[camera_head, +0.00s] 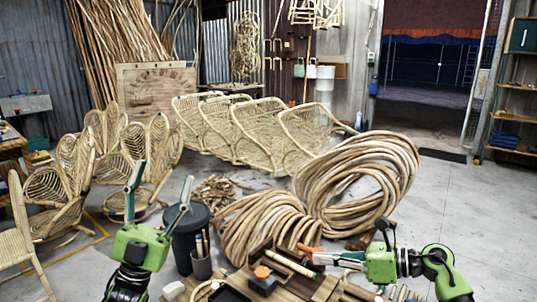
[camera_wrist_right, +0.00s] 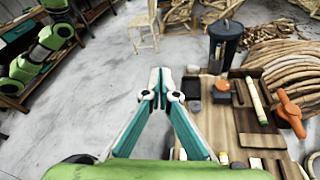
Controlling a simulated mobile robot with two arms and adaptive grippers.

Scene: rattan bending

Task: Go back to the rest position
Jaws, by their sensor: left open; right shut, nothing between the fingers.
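My left gripper (camera_head: 162,184) is raised at the lower left of the head view, fingers pointing up and spread wide, with nothing between them. A dark bin stands just right of it. My right gripper (camera_head: 318,258) is at the lower right, its fingers pointing left over the worktable (camera_head: 325,290). In the right wrist view the right gripper (camera_wrist_right: 160,74) has its teal fingertips together and empty, with grey floor behind them and the worktable to their right.
The dark bin (camera_head: 187,235) and a cup of tools (camera_head: 201,265) stand near the worktable. On the table are a wooden tray (camera_wrist_right: 247,130) and an orange-handled tool (camera_wrist_right: 290,113). Rattan coils (camera_head: 355,180) lie behind. Wicker chairs (camera_head: 55,200) stand left. Floor at right (camera_head: 480,215) is clear.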

